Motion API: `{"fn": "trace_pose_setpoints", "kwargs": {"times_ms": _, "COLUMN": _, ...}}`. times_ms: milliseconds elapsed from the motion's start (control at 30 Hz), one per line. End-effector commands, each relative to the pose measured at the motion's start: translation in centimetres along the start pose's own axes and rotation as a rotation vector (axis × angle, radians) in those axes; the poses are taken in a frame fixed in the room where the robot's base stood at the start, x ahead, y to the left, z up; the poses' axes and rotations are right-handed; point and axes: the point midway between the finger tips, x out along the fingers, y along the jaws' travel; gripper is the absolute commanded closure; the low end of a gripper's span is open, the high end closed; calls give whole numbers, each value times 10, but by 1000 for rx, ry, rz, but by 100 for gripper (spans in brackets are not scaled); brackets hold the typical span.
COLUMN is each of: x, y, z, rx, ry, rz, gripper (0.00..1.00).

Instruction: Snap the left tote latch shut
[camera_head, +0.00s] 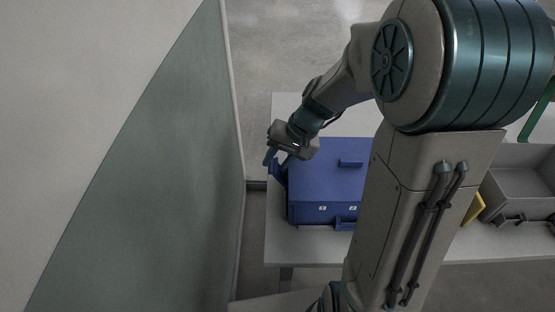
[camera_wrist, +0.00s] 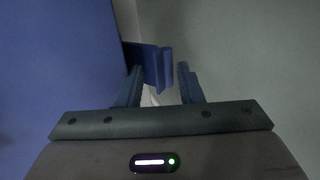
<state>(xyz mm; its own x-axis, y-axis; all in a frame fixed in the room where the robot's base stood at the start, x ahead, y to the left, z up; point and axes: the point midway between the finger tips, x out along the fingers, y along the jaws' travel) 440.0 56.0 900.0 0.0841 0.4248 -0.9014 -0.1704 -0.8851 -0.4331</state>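A blue tote (camera_head: 330,180) with its lid down stands on the light table, left of my forearm, which hides its right part. The left latch (camera_head: 280,170) sticks out at the tote's left side, tilted away from the wall of the tote. In the wrist view the latch (camera_wrist: 158,68) is a blue flap standing out from the tote side (camera_wrist: 60,70). My gripper (camera_wrist: 160,88) is open, its two fingers apart at the outer edge of the latch. Whether a finger touches the latch I cannot tell. In the head view my gripper (camera_head: 271,156) is above the left latch.
A tall grey-green partition (camera_head: 190,150) stands close left of the table (camera_head: 290,105). A grey open bin (camera_head: 522,180) and a yellow item (camera_head: 474,208) lie right of my arm. Another blue latch or handle (camera_head: 346,223) is on the tote's front.

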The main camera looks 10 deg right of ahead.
Motion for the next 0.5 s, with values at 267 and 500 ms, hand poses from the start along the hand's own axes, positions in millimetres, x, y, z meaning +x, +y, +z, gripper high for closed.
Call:
{"fn": "trace_pose_setpoints", "kwargs": {"times_ms": 267, "x": 3, "y": 5, "z": 2, "rx": 7, "ry": -7, "rz": 5, "gripper": 52}}
{"fn": "trace_pose_setpoints", "kwargs": {"times_ms": 500, "x": 3, "y": 4, "z": 2, "rx": 8, "ry": -10, "rz": 17, "gripper": 52}}
